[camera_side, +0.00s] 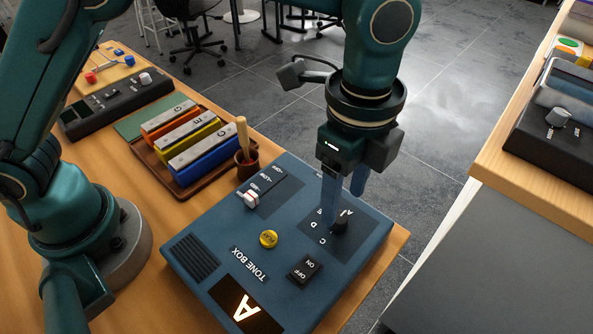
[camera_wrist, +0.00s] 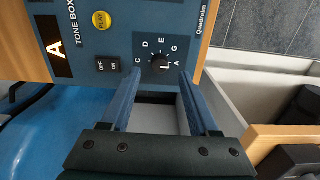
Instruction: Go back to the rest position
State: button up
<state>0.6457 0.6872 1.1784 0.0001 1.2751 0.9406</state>
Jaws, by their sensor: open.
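My gripper (camera_side: 344,195) points down over the far-right part of the blue tone box (camera_side: 215,235), with its two blue fingers apart and nothing between them. The black dial knob (camera_side: 339,225), ringed by note letters, lies just under and beside the fingertips. In the wrist view the knob (camera_wrist: 160,63) shows just beyond the open fingertips (camera_wrist: 160,76), roughly midway between them. I cannot tell whether a finger touches it. The box's display (camera_side: 245,307) glows with a letter A, also seen in the wrist view (camera_wrist: 56,47).
The box carries a slider (camera_side: 249,199), a yellow play button (camera_side: 268,239) and an on/off rocker (camera_side: 304,270). Coloured chime bars (camera_side: 187,140) and a mallet (camera_side: 242,138) in a cup stand behind it. A second bench (camera_side: 490,170) is at right. The air around the gripper looks clear.

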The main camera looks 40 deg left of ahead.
jog(key=shift+r, duration=0.7)
jog(key=shift+w+a+r, duration=0.1)
jog(key=shift+w+a, duration=0.05)
jog(key=shift+w, duration=0.05)
jog(key=s+a+r+n+t+h, duration=0.1)
jog(key=a+r+n+t, duration=0.2)
jog(key=a+r+n, duration=0.65)
jog(key=s+a+f+n+t+y, duration=0.1)
jog(key=s+a+f+n, duration=0.3)
jog(key=s+a+n, duration=0.4)
jog(key=s+a+t, duration=0.1)
jog(key=a, duration=0.1)
jog(key=shift+s+a+n+t, duration=0.2)
jog(key=shift+a+n+t, duration=0.1)
jog(key=shift+a+n, duration=0.05)
